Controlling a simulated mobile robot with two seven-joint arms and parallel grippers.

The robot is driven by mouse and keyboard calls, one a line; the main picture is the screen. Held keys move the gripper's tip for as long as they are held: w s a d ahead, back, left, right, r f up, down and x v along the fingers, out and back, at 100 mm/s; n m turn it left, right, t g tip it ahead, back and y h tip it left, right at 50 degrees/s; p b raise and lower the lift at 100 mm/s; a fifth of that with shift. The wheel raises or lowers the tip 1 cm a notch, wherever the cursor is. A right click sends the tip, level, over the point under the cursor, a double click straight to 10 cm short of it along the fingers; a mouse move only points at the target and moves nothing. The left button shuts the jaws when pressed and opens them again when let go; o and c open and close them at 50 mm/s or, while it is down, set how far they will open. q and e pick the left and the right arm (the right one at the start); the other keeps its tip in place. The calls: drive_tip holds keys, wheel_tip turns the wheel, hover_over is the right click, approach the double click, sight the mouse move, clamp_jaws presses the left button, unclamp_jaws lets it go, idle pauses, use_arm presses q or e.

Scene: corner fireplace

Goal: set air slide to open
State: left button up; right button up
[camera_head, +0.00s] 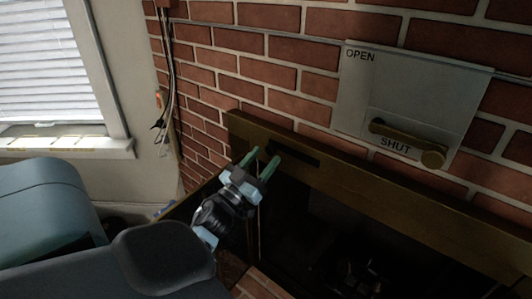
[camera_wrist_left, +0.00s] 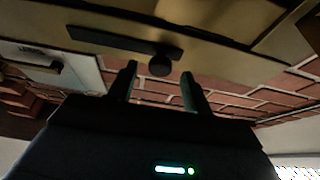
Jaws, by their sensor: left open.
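A dark slot (camera_head: 300,156) is cut in the brown fireplace frame, and I take it as the air slide. The left wrist view shows the slot (camera_wrist_left: 105,41) with a round dark knob (camera_wrist_left: 160,66) at its right end, which is the left end in the head view. There the knob is hard to make out. My left gripper (camera_head: 263,160) is open at that end. Its two fingers point at the frame, with the knob ahead of the gap between them. No contact is clear. No marks can be read beside the slot. My right gripper is not in view.
A grey plate (camera_head: 356,95) marked OPEN and SHUT is on the brick wall, with a brass lever (camera_head: 400,138) beside SHUT. The frame (camera_head: 400,185) edges a dark fireplace opening. A window (camera_head: 45,75) and hanging cables (camera_head: 170,80) are at left.

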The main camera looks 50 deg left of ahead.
use_arm(q)
drive_tip(key=shift+x, duration=1.15)
drive_tip(key=shift+f, duration=0.1)
drive_tip(key=shift+d, duration=0.1)
clamp_jaws()
